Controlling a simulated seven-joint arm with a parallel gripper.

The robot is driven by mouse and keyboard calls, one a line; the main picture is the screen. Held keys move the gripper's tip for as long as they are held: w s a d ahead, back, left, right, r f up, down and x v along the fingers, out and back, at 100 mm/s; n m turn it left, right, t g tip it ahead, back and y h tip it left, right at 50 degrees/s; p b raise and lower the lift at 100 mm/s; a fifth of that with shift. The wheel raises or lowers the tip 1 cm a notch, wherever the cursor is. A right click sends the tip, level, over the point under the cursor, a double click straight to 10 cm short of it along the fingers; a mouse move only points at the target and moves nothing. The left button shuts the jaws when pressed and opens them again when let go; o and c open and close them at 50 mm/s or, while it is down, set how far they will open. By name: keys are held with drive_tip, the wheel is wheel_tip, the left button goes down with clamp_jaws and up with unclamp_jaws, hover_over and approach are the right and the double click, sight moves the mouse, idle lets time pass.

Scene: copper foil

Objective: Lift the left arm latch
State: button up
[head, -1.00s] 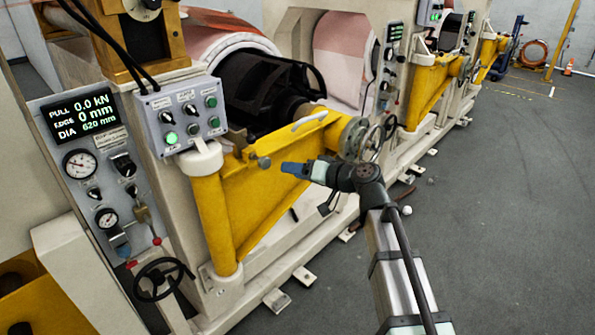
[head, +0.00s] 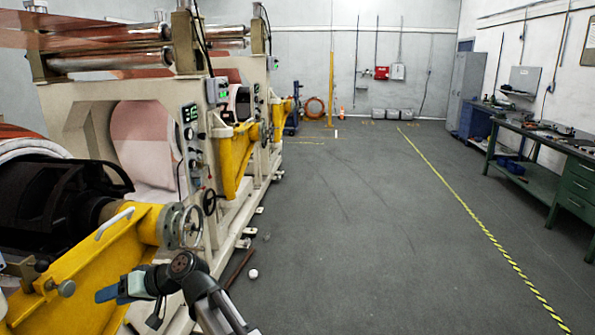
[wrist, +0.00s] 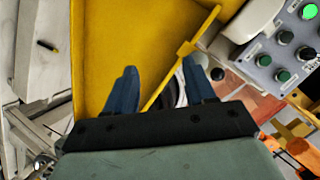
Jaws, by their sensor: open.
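The nearest yellow arm (head: 100,262) runs across the lower left of the head view, with a pale curved handle (head: 115,222) on top. A dark latch-like piece (head: 20,268) and a round knob (head: 67,288) sit at its left end; I cannot tell which part is the latch. My gripper (head: 106,294), with blue fingers, is in front of this arm. In the wrist view my gripper (wrist: 159,66) is open, with nothing held. The yellow arm (wrist: 125,35) fills the view beyond the fingers, and its edge bar (wrist: 172,78) shows between them.
A button box (wrist: 285,50) is at upper right in the wrist view. A handwheel (head: 190,226) stands at the arm's right end. A white ball (head: 253,274) and a rod (head: 240,268) lie on the floor. The floor to the right is clear up to green workbenches (head: 540,145).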

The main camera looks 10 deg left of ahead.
drive_tip(key=d+f+m+t+h, duration=0.15)
drive_tip(key=d+f+h, duration=0.45)
drive_tip(key=d+f, duration=1.35)
drive_tip(key=d+f+m+h, duration=0.2)
drive_tip(key=d+f+h, duration=0.4)
drive_tip(key=d+f, duration=1.35)
drive_tip(key=s+d+f+m+g+h, duration=0.2)
drive_tip(key=s+d+f, duration=0.5)
drive_tip(key=d+f, duration=0.5)
drive_tip(key=s+d+f+m+g, duration=0.2)
drive_tip(key=s+d+f, duration=0.2)
drive_tip(key=s+d, duration=0.2)
drive_tip(key=s+d+f+m+g, duration=0.2)
drive_tip(key=s+d+f, duration=0.2)
drive_tip(key=s+d, duration=0.3)
drive_tip(key=s, duration=0.3)
drive_tip(key=shift+d+f+y, duration=0.2)
drive_tip(key=shift+d+y, duration=0.1)
drive_tip(key=shift+d, duration=0.45)
